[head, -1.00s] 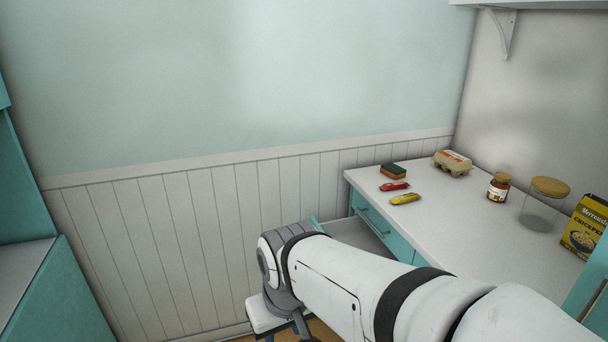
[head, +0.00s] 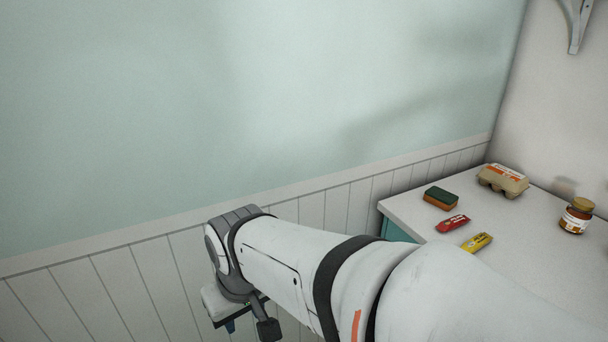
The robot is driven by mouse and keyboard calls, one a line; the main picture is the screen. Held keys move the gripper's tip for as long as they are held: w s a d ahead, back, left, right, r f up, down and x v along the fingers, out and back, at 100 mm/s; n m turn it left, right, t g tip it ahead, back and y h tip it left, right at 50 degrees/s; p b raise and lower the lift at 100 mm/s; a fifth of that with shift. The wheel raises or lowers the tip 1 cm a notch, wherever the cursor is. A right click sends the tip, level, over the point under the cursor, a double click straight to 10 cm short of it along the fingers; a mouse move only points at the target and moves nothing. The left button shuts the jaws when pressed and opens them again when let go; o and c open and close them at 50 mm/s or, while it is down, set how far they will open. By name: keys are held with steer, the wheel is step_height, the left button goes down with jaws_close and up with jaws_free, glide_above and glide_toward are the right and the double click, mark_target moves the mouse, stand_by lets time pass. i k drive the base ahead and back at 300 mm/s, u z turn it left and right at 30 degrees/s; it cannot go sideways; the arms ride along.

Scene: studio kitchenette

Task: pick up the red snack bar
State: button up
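The red snack bar (head: 452,223) lies flat on the white countertop, near its left edge. A yellow snack bar (head: 477,242) lies just in front of it and to the right, apart from it. My white arm crosses the lower middle of the head view, left of the counter. My gripper is at the far end of the arm, low and to the left. Its fingers are mostly hidden behind the wrist, and I cannot tell whether they are open or shut. It is well away from the red bar.
A green and orange sponge (head: 440,198) lies just behind the red bar. An egg carton (head: 502,180) and a jar with a wooden-looking lid (head: 576,215) stand further right on the countertop (head: 540,262). The panelled wall runs behind the arm.

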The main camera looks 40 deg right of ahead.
mark_target(457, 222)
steer(key=i, duration=0.45)
steer(key=z, duration=2.2)
steer(key=i, duration=0.5)
steer(key=u, duration=0.05)
